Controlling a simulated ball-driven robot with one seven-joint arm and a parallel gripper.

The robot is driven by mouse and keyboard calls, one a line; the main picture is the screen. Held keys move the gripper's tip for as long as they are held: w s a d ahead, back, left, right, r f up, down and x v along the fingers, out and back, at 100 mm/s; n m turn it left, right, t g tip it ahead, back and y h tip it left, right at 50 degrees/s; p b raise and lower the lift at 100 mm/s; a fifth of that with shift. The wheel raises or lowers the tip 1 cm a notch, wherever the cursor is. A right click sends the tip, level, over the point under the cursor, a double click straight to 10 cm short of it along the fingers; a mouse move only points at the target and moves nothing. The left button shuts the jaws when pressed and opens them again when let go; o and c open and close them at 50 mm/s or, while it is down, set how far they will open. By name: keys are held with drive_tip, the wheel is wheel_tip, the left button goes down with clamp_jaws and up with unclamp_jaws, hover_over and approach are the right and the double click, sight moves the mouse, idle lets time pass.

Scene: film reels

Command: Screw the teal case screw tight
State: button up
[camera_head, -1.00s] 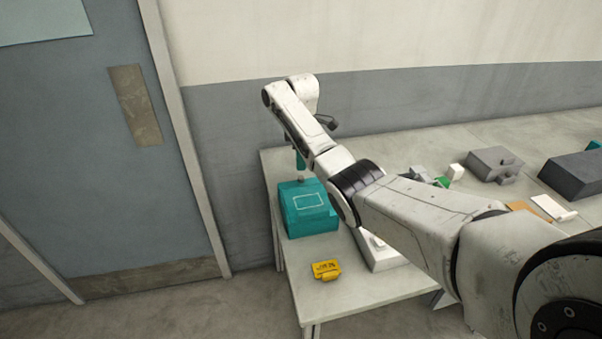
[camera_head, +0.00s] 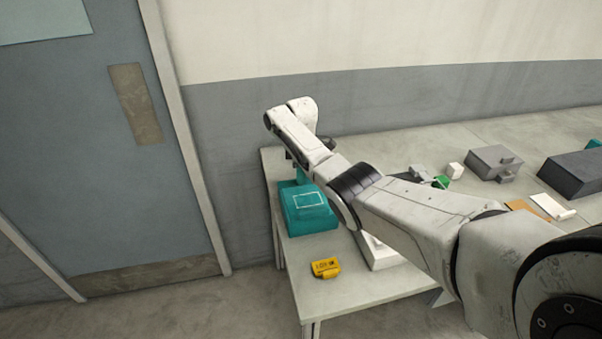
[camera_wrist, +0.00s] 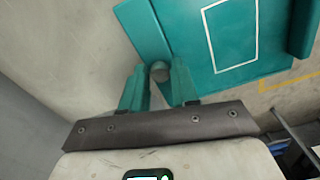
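The teal case (camera_head: 308,212) stands at the left end of the table, with a pale rectangle outlined on its lid. It also fills the top of the wrist view (camera_wrist: 190,30). The teal case screw, a small round grey head (camera_wrist: 160,71), shows at the case's edge in the wrist view. My gripper (camera_wrist: 160,74) has teal fingers, set apart, one on each side of the screw head; I see no clear contact. In the head view my gripper (camera_head: 302,176) is low at the case's back edge, partly behind my arm, and the screw is hidden there.
A yellow labelled box (camera_head: 326,268) lies near the table's front left corner. A white object (camera_head: 378,252) is partly behind my arm. Grey blocks (camera_head: 494,163), a green piece (camera_head: 441,182) and a white cube (camera_head: 455,170) are farther right. The wall runs behind the table.

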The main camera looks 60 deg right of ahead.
clamp_jaws()
